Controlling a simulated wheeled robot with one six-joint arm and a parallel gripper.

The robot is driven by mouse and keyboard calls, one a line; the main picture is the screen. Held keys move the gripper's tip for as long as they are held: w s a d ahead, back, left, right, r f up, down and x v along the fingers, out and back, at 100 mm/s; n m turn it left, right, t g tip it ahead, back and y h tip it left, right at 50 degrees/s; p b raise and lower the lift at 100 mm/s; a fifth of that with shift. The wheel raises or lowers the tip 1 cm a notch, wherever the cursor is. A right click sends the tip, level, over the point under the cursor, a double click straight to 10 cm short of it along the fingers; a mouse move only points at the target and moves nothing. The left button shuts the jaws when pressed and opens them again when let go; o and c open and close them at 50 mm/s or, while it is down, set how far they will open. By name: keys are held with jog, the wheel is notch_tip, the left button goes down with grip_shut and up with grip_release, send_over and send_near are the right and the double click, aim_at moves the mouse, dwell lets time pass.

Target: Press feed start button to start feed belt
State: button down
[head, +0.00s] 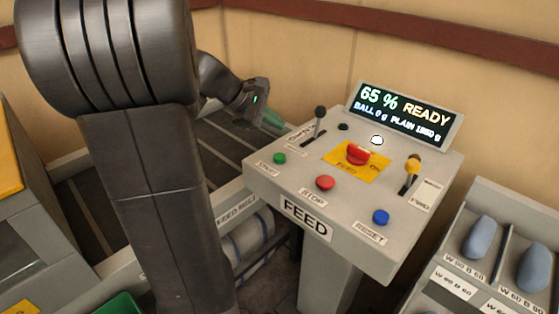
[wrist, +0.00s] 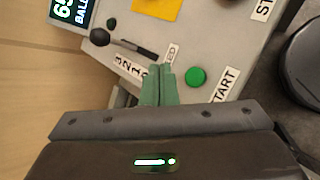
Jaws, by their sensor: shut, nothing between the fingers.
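The feed start button is a small green button (head: 279,158) at the left of the grey FEED console (head: 235,183); its START label is beside it. In the wrist view the green button (wrist: 196,76) lies just right of my fingertips, apart from them in the picture. My gripper (head: 272,120) reaches in from behind the console's left side in the head view. In the wrist view my gripper (wrist: 160,72) has its two green fingers together and empty, pointing at the panel near the speed label. I cannot tell the height of the tips above the panel.
A black-knobbed lever (head: 320,112) stands behind the green button, close to my gripper. A red stop button (head: 325,183), a blue reset button (head: 381,217), a red switch on a yellow plate (head: 358,155) and a yellow-knobbed lever (head: 413,165) share the panel. The display (head: 405,110) reads 65% READY.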

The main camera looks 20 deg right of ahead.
aim_at(275, 157)
notch_tip(275, 157, down, 7)
jog(key=b, duration=0.4)
jog(key=shift+r+b, duration=0.1)
jog(key=shift+b, duration=0.3)
dwell(1.5)
jog(key=shift+f, duration=0.4)
jog(key=shift+f+b, duration=0.5)
jog(key=shift+b, duration=0.05)
dwell(0.5)
jog(key=shift+r, duration=0.1)
jog(key=shift+r+p, duration=0.8)
jog(key=shift+p, duration=0.05)
notch_tip(275, 157, up, 5)
jog(key=p, duration=0.4)
jog(key=shift+r, duration=0.1)
